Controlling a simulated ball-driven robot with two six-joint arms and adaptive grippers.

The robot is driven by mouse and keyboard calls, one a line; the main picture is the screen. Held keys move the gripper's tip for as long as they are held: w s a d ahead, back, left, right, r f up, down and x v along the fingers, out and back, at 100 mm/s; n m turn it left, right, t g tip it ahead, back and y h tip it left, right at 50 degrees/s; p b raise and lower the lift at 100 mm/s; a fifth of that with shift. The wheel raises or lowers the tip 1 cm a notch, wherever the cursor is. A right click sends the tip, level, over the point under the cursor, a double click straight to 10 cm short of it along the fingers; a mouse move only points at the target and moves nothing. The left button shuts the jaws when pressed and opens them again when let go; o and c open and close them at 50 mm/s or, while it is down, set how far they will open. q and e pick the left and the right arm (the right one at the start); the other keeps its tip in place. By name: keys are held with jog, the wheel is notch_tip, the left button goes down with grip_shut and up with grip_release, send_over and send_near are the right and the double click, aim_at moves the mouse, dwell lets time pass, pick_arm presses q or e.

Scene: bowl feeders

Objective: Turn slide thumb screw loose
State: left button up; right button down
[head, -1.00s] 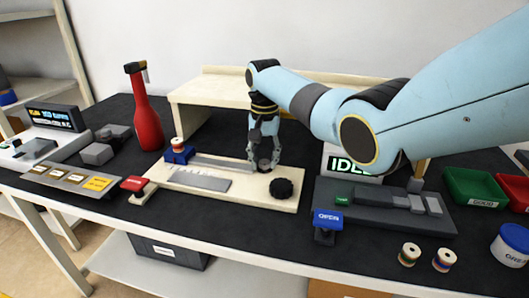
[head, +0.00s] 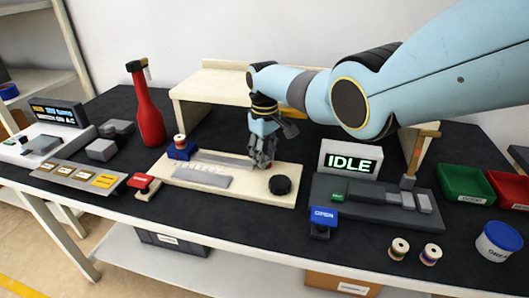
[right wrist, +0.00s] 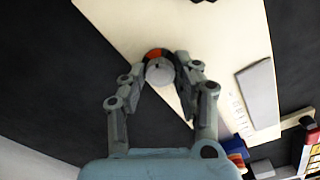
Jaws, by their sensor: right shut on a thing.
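My right gripper (head: 262,166) points down at the right end of the slide rail (head: 225,160) on the cream board (head: 240,192). In the right wrist view its fingers (right wrist: 160,80) are shut on a small round grey thumb screw (right wrist: 160,72), with an orange-red and dark piece (right wrist: 154,53) just beyond it. In the head view the fingers hide the screw. A black round knob (head: 280,185) stands on the board, in front and to the right of the gripper, apart from it. My left gripper is not in view.
A red bottle (head: 147,110) stands behind left. An IDLE display (head: 349,163) and grey fixture (head: 375,201) are to the right. A cream shelf (head: 213,83) stands behind.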

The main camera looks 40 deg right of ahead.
jog(key=shift+n, duration=1.3)
jog(key=shift+w+r, duration=0.1)
jog(key=c, duration=1)
grip_release()
notch_tip(320, 180, up, 12)
jog(key=shift+f, duration=0.1)
